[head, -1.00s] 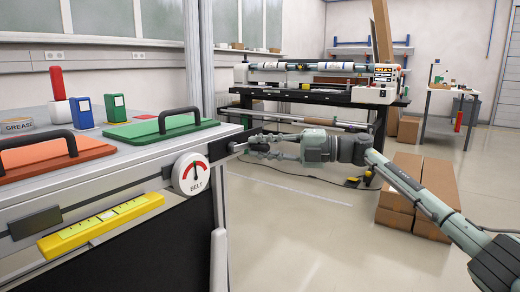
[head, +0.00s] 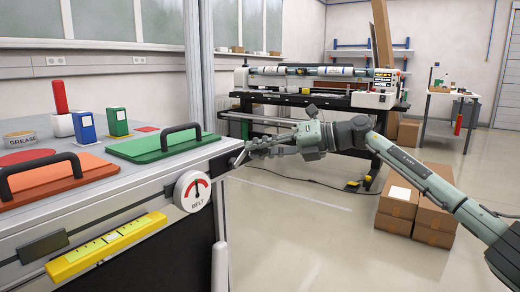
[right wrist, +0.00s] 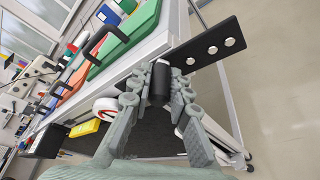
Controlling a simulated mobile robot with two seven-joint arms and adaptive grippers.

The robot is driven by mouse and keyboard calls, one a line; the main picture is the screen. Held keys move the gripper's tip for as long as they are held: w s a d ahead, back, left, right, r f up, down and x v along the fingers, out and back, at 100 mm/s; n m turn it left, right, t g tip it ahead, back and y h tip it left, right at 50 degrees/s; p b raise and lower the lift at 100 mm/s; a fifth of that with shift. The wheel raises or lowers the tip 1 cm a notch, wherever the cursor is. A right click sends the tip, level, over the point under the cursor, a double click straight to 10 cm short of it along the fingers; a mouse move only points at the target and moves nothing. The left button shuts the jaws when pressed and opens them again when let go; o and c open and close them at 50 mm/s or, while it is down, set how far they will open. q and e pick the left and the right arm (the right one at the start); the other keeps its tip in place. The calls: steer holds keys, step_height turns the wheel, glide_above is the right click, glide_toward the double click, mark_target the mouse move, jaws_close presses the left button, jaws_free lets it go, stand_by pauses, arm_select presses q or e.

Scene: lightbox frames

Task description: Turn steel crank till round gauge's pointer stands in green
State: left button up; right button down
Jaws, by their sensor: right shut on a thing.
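The round gauge (head: 192,191), a white dial marked BELT, sits on the front corner of the machine bench. The crank (head: 238,158) is at the bench's end, just right of the gauge, and slants up to the right. My right gripper (head: 252,149) is at its outer end. In the right wrist view the fingers (right wrist: 157,88) are shut around the black crank grip (right wrist: 160,80), beside a dark bar with three bolts (right wrist: 207,50). My left gripper is out of view.
A green lid (head: 165,147) and an orange lid (head: 58,180) with black handles lie on the bench. A yellow level (head: 107,247) is on its front. A metal post (head: 199,80) rises behind the crank. Cardboard boxes (head: 437,207) stand on the floor at right.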

steer(key=shift+r, duration=0.1)
stand_by(0.3)
steer(key=c, duration=1.4)
jaws_free()
steer(key=v, duration=1.2)
steer(key=shift+s, duration=0.1)
